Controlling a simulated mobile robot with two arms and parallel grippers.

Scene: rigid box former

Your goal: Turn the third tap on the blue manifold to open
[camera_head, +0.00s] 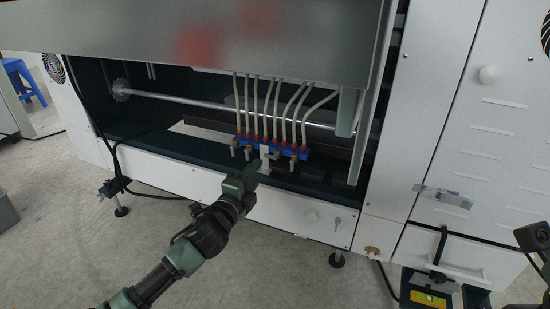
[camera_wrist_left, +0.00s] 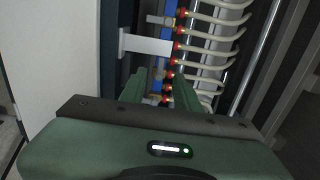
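The blue manifold (camera_head: 286,150) sits low inside the open machine bay, with red fittings along its top and small brass taps with pale handles along its front. It also shows in the wrist view (camera_wrist_left: 168,40), running up the picture. A white bracket (camera_wrist_left: 148,46) stands out from its middle. My left gripper (camera_head: 250,173) is in front of the manifold, close to the taps. In the wrist view its two green fingers (camera_wrist_left: 160,88) are apart on either side of a partly hidden tap (camera_wrist_left: 154,99). Contact cannot be seen. My right gripper does not show.
Several pale hoses (camera_head: 275,100) rise from the manifold. A grey panel (camera_head: 210,40) overhangs the bay, and a steel rod (camera_head: 190,102) runs behind. The white lower panel (camera_head: 310,215) lies below the manifold. Grey floor is open at the left front.

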